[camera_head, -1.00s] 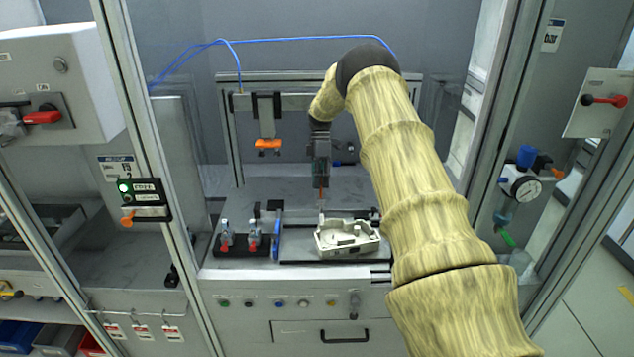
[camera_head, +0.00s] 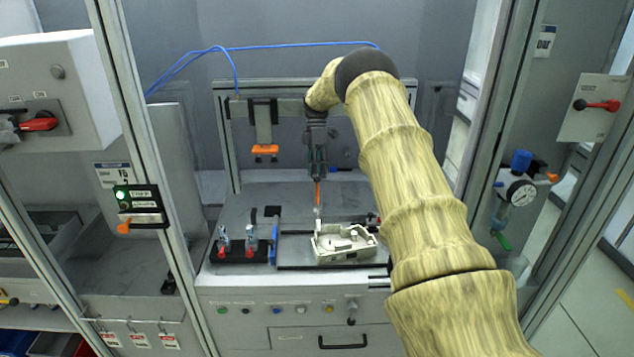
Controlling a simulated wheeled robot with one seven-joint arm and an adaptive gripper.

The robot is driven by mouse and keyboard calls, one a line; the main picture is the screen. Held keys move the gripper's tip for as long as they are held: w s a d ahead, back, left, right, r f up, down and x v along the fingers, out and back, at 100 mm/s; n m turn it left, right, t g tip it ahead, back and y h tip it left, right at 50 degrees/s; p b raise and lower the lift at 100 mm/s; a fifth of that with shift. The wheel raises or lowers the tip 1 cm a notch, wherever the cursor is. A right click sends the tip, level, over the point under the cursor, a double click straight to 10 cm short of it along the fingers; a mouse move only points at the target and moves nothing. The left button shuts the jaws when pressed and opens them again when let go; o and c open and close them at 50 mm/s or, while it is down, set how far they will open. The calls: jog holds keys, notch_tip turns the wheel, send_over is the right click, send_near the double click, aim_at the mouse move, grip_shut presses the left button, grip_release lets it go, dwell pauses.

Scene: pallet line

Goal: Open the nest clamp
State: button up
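The nest clamp (camera_head: 318,195) shows a thin orange handle standing upright, with a small pale part at its foot, at the back left of the nest. A cream-coloured cast housing (camera_head: 343,245) lies in the nest on a dark plate. My gripper (camera_head: 317,174) points down directly above the orange handle, its fingertips at or close to the handle's top. The fingers are small and dark here, and I cannot tell whether they are open or closed on the handle.
Two small red-and-grey clamps (camera_head: 237,243) stand on a black block at left, beside a blue upright plate (camera_head: 273,247). An orange-ended hanging unit (camera_head: 264,150) is left of my gripper. Frame posts flank the bay. The bench behind the nest is mostly clear.

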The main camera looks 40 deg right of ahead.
jog(key=v, duration=0.6)
jog(key=shift+w+r, duration=0.2)
jog(key=shift+r, duration=0.1)
jog(key=shift+d, duration=0.15)
